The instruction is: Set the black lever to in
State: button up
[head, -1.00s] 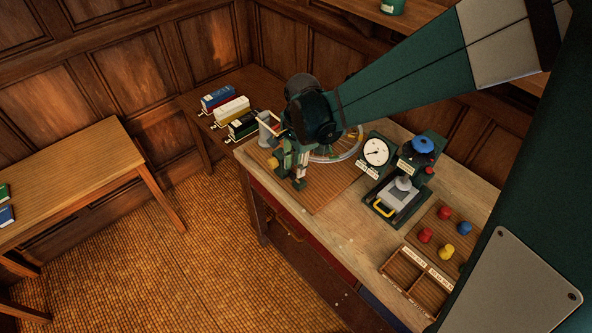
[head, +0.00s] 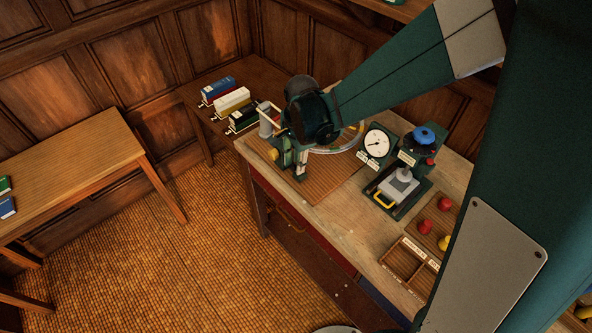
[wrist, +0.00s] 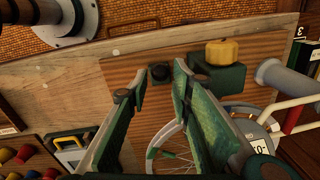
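In the wrist view, a small black knob (wrist: 160,71), which looks like the end of the black lever, stands on the brown wooden board (wrist: 262,48). The rest of the lever and any "in" mark cannot be made out. My gripper (wrist: 157,84) is open, its two green fingers apart, with the knob in the gap just beyond the tips. I cannot tell whether either finger touches it. A spoked wheel (wrist: 153,151) shows behind the fingers. In the head view, my gripper (head: 298,172) points down over the board (head: 328,186), and the lever is hidden there.
A green block with a yellow knob (wrist: 222,52) and a grey cylinder (wrist: 280,74) stand close beside the fingers. A dial gauge (head: 377,143), a press with a blue knob (head: 423,136) and a partitioned tray (head: 400,262) are on the bench to the right.

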jog(key=shift+w+a+f, duration=0.1)
jog(key=shift+w+f, duration=0.05)
jog(key=shift+f, duration=2.15)
grip_shut()
